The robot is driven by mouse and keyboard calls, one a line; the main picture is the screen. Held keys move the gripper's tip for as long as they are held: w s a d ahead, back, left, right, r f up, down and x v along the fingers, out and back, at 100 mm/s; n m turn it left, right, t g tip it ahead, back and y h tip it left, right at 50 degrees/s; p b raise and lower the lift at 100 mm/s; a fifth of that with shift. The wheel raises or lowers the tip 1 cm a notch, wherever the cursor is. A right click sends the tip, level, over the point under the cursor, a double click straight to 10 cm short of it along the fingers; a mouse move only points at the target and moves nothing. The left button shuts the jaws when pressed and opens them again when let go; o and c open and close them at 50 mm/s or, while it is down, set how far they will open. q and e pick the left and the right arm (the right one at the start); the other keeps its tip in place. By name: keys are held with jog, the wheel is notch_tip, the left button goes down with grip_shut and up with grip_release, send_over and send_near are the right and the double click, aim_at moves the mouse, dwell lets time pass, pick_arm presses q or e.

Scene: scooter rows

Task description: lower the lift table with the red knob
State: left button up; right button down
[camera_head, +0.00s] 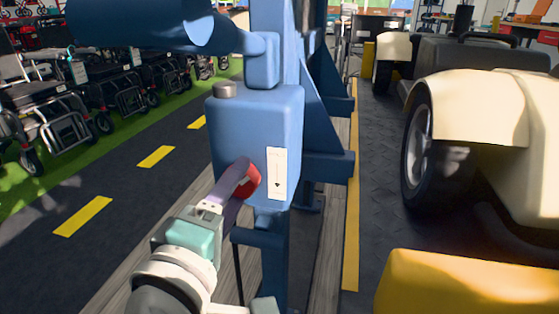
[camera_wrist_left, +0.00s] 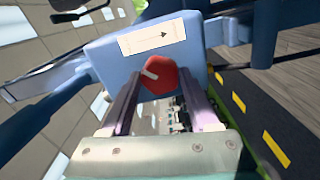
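The red knob (camera_head: 250,181) is on the lower front of a blue box (camera_head: 230,130) on a blue column. A white label (camera_head: 277,173) with a small black arrow is beside it; the arrow points down in the head view. My left gripper (camera_head: 240,178) reaches the knob from below left and partly covers it. In the left wrist view the knob (camera_wrist_left: 160,78) fills the gap between my left fingertips, which appear to touch its sides. A pale pointer mark shows on the knob. My right gripper is not in view.
A dark ridged plate (camera_head: 382,215) with a yellow edge stripe lies right of the column; a cream vehicle (camera_head: 500,100) stands there. A yellow block (camera_head: 460,285) is at the lower right. Wheelchairs (camera_head: 120,80) line the left. A grey cap (camera_head: 224,89) tops the box.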

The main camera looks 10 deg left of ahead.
pick_arm(q)
jog(key=o, duration=0.4)
jog(key=shift+s, duration=0.1)
jog(key=s+p, duration=0.2)
jog(key=s, duration=0.7)
jog(key=shift+s+a, duration=0.15)
jog(key=shift+s, duration=0.25)
